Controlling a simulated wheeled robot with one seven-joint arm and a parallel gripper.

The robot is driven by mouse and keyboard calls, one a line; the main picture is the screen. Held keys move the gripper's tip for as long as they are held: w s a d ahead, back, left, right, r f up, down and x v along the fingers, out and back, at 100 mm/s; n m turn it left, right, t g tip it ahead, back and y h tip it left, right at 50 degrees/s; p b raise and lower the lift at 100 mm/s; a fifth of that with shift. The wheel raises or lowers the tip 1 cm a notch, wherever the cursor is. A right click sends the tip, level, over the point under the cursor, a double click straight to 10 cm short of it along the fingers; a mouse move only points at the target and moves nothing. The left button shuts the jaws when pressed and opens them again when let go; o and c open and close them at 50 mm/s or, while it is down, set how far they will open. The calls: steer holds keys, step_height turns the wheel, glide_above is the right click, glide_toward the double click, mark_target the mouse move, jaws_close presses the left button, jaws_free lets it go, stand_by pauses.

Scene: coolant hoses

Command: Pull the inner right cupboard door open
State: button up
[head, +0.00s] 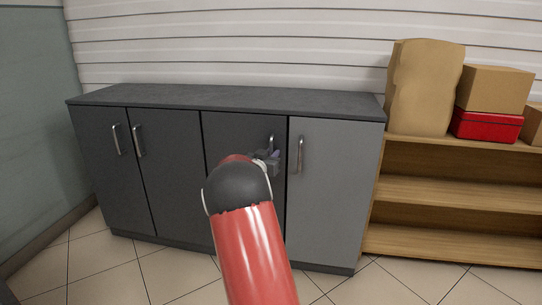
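The cupboard has a dark grey top (220,97) and a row of doors, all of which look shut. The inner right door (229,134) is dark grey, the third from the left, with an upright metal handle (271,139) near its right edge. My gripper (272,158) is in front of this door, over the lower part of that handle. Only the handle's upper end shows above it. I cannot tell whether the fingers are around the handle or only in front of it. My arm hides the door's lower middle.
The lighter outer right door (335,195) has its handle (300,155) just right of my gripper. An open wooden shelf (460,191) stands to the right with cardboard boxes (497,88) and a red box (486,125) on top. Tiled floor lies in front.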

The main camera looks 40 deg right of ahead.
steer(key=shift+c, duration=0.2)
jaws_close()
steer(key=shift+a, duration=0.1)
